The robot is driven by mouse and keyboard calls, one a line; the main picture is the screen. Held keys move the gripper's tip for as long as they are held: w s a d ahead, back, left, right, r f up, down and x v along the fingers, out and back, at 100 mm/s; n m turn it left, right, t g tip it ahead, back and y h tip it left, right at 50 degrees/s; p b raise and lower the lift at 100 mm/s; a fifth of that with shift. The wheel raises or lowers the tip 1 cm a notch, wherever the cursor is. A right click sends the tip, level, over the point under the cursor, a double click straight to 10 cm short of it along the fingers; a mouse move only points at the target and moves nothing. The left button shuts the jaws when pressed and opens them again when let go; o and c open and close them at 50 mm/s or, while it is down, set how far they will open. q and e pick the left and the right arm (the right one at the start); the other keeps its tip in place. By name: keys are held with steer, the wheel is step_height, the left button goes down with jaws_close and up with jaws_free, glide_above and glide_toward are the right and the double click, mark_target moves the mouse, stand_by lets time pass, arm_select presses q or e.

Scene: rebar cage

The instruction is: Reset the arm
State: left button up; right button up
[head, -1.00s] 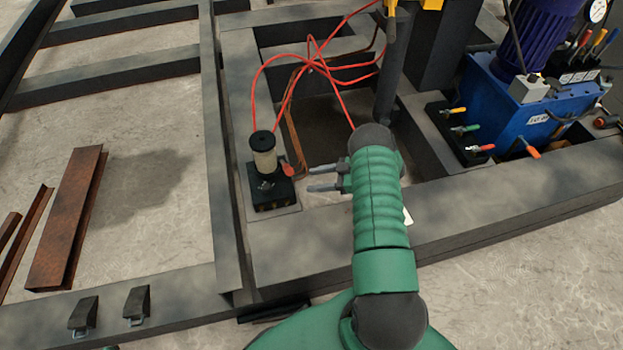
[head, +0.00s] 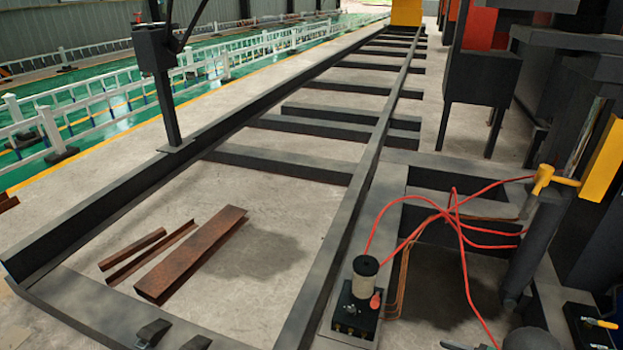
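The task names only the arm. A dark rounded arm joint, likely of my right arm, just shows at the bottom edge, right of centre, in the head view. A small sliver of what looks like my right gripper (head: 458,346) shows to its left at the same edge. The rest of that arm and gripper is cut off, so I cannot tell if the fingers are open or hold anything. My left arm and gripper are not in view.
A small black device with a pale cylinder (head: 363,282) and red hoses (head: 462,228) stands on the dark steel frame (head: 335,240). Rusty steel pieces (head: 190,255) lie on the floor at left. A yellow handle (head: 550,180) is at right. White railings (head: 110,100) stand behind.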

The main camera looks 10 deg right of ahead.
steer(key=w+r+m+t+h, duration=0.1)
steer(key=w+r+m+h, duration=0.2)
steer(key=w+r+h, duration=0.7)
steer(key=w+a+r+m+g, duration=0.2)
steer(key=a+r+m, duration=0.1)
steer(key=a+r, duration=0.2)
steer(key=s+a+m+g+y, duration=0.15)
steer(key=s+a+g, duration=0.55)
steer(key=s+a, duration=1.55)
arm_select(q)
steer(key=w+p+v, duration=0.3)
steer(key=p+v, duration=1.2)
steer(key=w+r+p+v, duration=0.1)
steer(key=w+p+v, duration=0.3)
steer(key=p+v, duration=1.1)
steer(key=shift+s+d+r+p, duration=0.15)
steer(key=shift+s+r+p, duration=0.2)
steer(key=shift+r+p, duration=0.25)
arm_select(e)
step_height(320, 180, up, 32)
steer(key=shift+s+d, duration=0.2)
steer(key=shift+s, duration=0.2)
steer(key=shift+y, duration=0.25)
